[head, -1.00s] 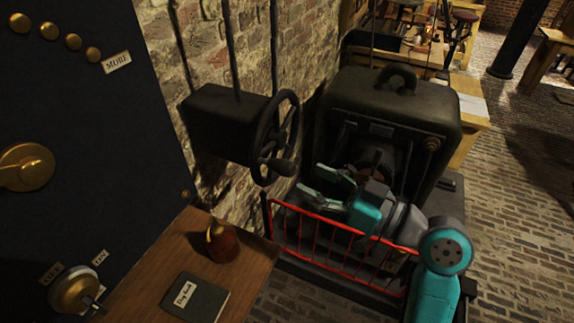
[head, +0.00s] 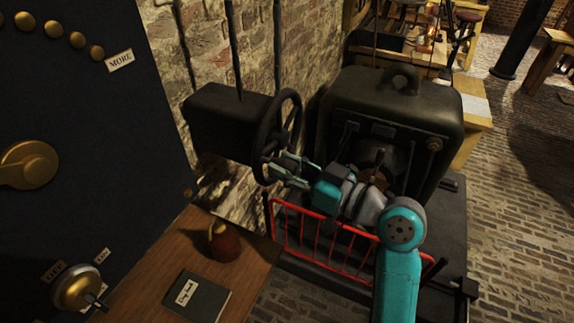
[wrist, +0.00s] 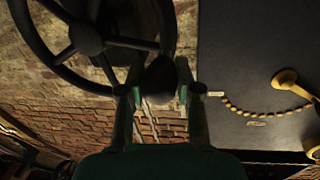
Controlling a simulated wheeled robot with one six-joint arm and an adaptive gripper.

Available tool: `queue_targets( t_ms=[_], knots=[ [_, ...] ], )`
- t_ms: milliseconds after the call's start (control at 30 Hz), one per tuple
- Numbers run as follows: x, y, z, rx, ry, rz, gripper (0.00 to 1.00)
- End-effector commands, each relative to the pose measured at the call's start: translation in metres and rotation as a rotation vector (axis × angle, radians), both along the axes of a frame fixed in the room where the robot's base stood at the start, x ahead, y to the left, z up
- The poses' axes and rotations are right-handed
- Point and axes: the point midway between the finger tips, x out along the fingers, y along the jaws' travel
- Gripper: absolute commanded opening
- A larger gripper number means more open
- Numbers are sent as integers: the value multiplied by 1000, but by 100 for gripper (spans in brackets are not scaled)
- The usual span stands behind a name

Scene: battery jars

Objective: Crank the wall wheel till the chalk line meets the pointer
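The dark spoked wall wheel (head: 264,140) stands on the side of a black box (head: 225,122) on the brick wall. In the wrist view the wheel hub (wrist: 87,38) and rim fill the upper left. Its dark crank knob (wrist: 160,80) lies between the two fingers of my gripper (wrist: 160,95). In the head view my gripper (head: 289,172) is at the lower right of the wheel and hides most of the knob. The fingers look spread, one on each side of the knob, with no clear grip. I cannot make out a chalk line or a pointer.
A large black machine (head: 440,105) stands just behind my arm. A low red railing (head: 318,232) runs in front of it, below my gripper. A wooden desk (head: 150,282) with a dark book (head: 205,300) and a reddish-brown pot (head: 225,245) lies at lower left.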

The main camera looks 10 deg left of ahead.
Motion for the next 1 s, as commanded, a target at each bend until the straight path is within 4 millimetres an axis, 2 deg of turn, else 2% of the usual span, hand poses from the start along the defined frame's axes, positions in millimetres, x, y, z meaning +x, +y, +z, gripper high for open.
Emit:
queue_targets(
  t_ms=[33,100,567,1000],
  knots=[
    [0,0,0,0,0,0,12],
    [0,0,0,0,0,0,0],
    [2,-1,8,23,60,0,0],
    [20,-8,40,139,377,-3,0]
  ],
)
